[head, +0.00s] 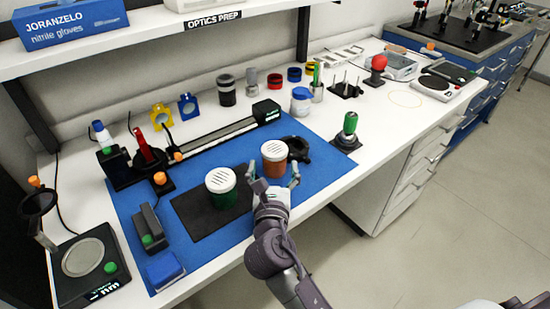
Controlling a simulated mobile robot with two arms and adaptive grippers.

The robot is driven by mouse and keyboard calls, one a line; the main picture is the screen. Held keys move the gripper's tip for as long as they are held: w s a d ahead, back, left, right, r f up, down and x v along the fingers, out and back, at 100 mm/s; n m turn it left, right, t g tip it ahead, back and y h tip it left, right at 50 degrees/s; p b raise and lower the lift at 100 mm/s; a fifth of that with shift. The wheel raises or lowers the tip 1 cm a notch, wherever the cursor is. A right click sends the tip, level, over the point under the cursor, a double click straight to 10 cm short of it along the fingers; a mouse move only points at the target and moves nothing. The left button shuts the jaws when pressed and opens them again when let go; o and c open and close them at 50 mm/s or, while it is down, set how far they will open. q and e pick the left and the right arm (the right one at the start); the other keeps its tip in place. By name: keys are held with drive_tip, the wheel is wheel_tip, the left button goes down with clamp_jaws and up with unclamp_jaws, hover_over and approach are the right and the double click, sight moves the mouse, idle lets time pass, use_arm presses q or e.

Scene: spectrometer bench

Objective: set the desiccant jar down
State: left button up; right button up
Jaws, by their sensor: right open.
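Two jars with slotted white lids stand upright, and I cannot read a label on either. The orange jar (274,159) is on the blue mat (315,143), near the right end of the black pad (190,214). The green jar (221,188) stands on the black pad, to its left. My right gripper (276,177) is open at the near side of the orange jar, with its fingers spread toward the jar's two sides. Whether a fingertip touches the jar is not clear. My left gripper is out of view.
A black ring-shaped part (298,150) sits close behind the orange jar on the right. A green-knobbed device (348,130) stands farther right. A long rail (212,137) runs behind the jars. The blue mat's front strip is mostly clear.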

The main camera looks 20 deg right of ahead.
sight(275, 148)
drive_tip(key=x, duration=0.7)
drive_tip(key=shift+w+d+f, duration=0.1)
drive_tip(key=shift+w+f, duration=0.05)
drive_tip(key=shift+w, duration=0.15)
drive_tip(key=shift+s, duration=0.1)
drive_tip(key=shift+c, duration=0.3)
drive_tip(key=c, duration=1.3)
